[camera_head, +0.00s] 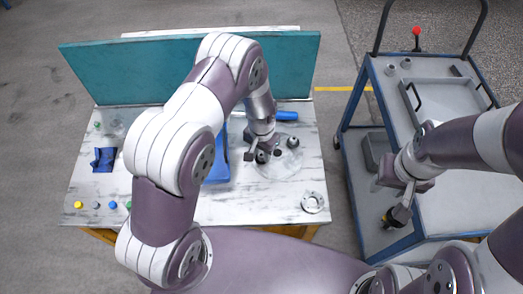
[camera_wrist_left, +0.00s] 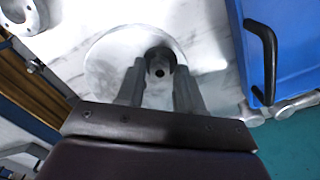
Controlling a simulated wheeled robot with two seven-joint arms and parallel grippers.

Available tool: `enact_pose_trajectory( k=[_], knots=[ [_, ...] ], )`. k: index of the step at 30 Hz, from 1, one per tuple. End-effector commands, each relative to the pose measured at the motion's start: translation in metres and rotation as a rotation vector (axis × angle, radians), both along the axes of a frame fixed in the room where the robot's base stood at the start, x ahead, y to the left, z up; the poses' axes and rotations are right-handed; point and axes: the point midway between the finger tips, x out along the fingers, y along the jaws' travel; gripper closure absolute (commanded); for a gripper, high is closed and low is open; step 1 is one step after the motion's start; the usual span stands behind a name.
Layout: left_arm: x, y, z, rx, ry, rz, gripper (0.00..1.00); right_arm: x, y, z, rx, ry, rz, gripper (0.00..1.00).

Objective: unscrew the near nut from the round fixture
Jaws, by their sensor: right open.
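The round fixture (camera_head: 289,170) is a pale grey disc on the right part of the table, also in the left wrist view (camera_wrist_left: 104,52). One dark nut (camera_head: 262,157) is at its left side. Another dark nut (camera_head: 292,141) stands at its right side. My left gripper (camera_head: 263,154) is low over the fixture. In the left wrist view a dark nut (camera_wrist_left: 160,58) shows between its fingertips (camera_wrist_left: 160,72); whether they press on it is unclear.
A blue tray (camera_head: 217,172) lies left of the fixture, partly behind my left arm. A metal flange ring (camera_head: 313,202) lies at the table's near right. A teal panel (camera_head: 110,72) stands along the back. The blue cart (camera_head: 440,185) on the right holds a grey tray (camera_head: 450,97).

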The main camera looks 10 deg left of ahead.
Motion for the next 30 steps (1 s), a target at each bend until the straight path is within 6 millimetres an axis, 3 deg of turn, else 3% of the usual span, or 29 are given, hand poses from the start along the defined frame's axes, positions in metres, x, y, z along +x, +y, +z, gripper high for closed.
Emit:
enact_pose_trajectory(
  k=[4,12,15,30],
  knots=[
    [-0.0001,0.0000,0.0002,0.000,0.000,-0.085,0.64,0.0000,0.0000,0.0007,0.000,0.000,0.000,0.57],
    [-0.0001,-0.0001,0.0002,0.000,0.000,-0.774,0.64,0.0000,0.0000,0.0023,0.000,0.000,0.000,0.57],
    [-0.0001,-0.0001,0.0000,0.000,0.000,-0.887,0.64,0.0000,0.0000,0.0024,0.000,0.000,0.000,0.57],
    [0.0000,0.0000,-0.0001,-0.001,0.000,-0.904,0.64,0.0000,0.0000,0.0027,0.000,0.000,0.000,0.57]
  ],
)
